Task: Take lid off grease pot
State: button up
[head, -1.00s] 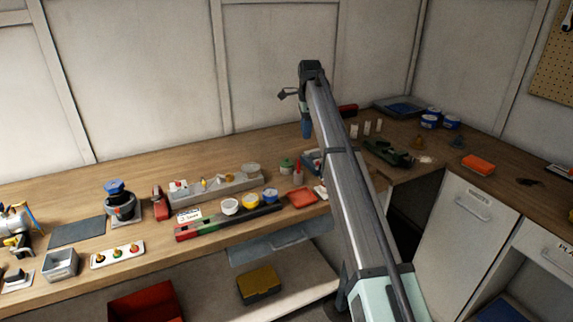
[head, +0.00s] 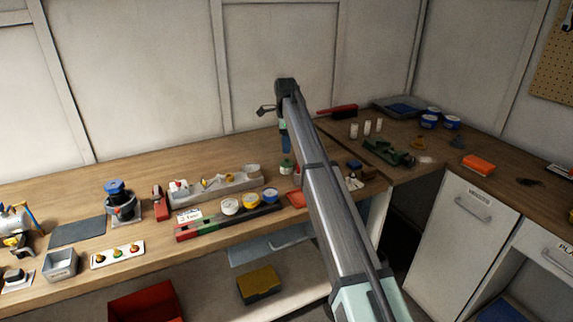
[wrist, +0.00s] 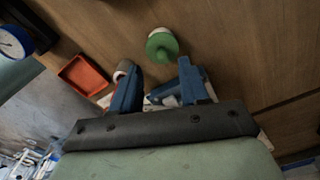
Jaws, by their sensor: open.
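A small pot with a green lid (wrist: 162,47), which I take to be the grease pot, stands on the wooden bench, just beyond my fingertips in the wrist view. A pale part shows at its far side. In the head view the green pot (head: 287,163) is just below my gripper (head: 286,145), partly hidden by my arm. In the wrist view my gripper (wrist: 158,72) is open, with its two blue fingers apart and nothing between their tips. The pot is in front of the gap and apart from the fingers.
A red tray (wrist: 83,75) lies left of the fingers in the wrist view. A rack with white, yellow and blue-rimmed pots (head: 250,203) is left of the arm in the head view. A grey holder (head: 215,186) stands behind it.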

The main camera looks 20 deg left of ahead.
aim_at(287, 158)
jog(key=shift+w+d+f, duration=0.1)
jog(key=shift+w+f, duration=0.05)
jog(key=shift+f, duration=2.6)
jog(key=shift+c, duration=0.3)
grip_shut()
